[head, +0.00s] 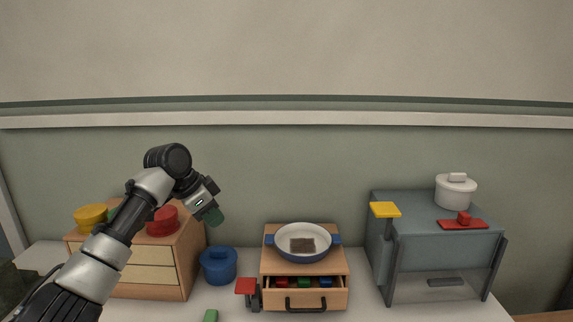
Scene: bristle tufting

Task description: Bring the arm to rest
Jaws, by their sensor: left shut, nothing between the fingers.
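My left arm comes in from the lower left and reaches up over the wooden drawer cabinet. My right gripper does not show in the head view.
A wooden cabinet (155,277) carries yellow and red bowls. A small cabinet (333,261) with an open drawer of coloured blocks bears a pan (303,238) holding a brown piece. A grey oven-like box (430,240) carries a white pot (456,190).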

